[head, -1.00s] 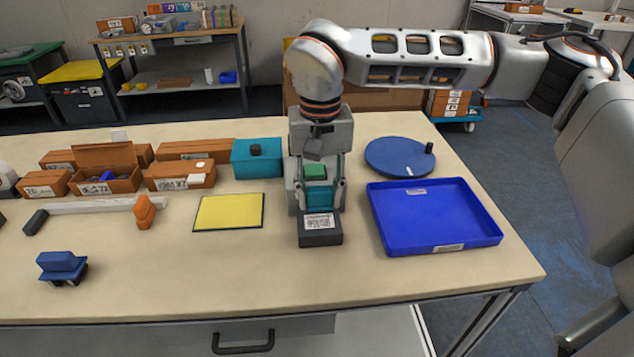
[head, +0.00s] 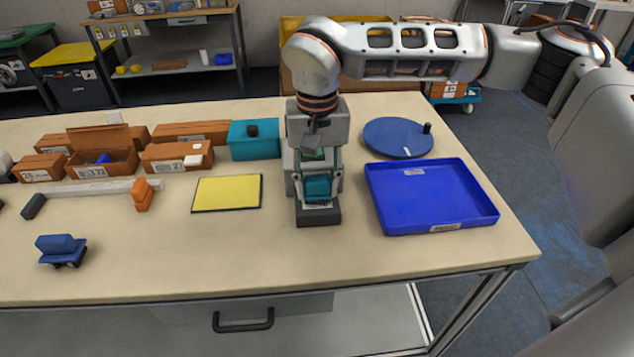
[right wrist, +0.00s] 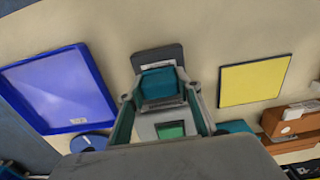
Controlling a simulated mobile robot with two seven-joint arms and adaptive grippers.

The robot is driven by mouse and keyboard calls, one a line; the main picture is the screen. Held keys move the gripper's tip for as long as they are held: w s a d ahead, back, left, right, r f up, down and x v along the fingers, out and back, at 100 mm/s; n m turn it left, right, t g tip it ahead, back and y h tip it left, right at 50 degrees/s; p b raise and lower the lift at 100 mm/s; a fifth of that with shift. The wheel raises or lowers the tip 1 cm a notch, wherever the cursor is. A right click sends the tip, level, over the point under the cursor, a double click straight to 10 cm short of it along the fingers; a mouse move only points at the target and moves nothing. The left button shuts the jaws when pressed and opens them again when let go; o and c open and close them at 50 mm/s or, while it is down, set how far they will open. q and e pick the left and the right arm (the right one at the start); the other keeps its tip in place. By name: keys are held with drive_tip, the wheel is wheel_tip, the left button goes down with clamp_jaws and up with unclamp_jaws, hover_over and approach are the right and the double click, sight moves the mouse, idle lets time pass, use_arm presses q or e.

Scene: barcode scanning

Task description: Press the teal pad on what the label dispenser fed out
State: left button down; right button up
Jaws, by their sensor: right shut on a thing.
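My right gripper (head: 318,192) is shut on the teal pad (head: 318,187), a small block between its fingertips. The pad also shows between the fingers in the right wrist view (right wrist: 160,84). It is over the dark front plate (head: 318,217) of the grey label dispenser (head: 292,168). The pad hides most of the white label; a strip of the label (right wrist: 157,64) shows beside it in the right wrist view. I cannot tell whether pad and label touch. The dispenser's green top part (right wrist: 171,131) lies under the gripper. My left gripper is out of view.
A blue tray (head: 430,223) and a blue round turntable (head: 398,136) lie to the right. A yellow mat (head: 227,193) and a teal box (head: 255,146) are on the left, with orange boxes (head: 176,157) beyond. The table front is mostly clear.

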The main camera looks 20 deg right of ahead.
sight(317, 179)
drive_tip(key=shift+f, duration=0.6)
idle(0.7)
drive_tip(key=shift+s+f, duration=0.1)
drive_tip(key=shift+f, duration=0.1)
idle(2.5)
wheel_tip(317, 179, up, 2)
drive_tip(key=shift+r+p, duration=0.15)
drive_tip(key=shift+p, duration=0.8)
drive_tip(key=shift+r+p, duration=0.3)
drive_tip(key=shift+r, duration=0.05)
drive_tip(key=shift+r+p, duration=0.4)
drive_tip(key=shift+r, duration=0.35)
drive_tip(key=shift+r+p, duration=1.45)
drive_tip(key=shift+p, duration=0.1)
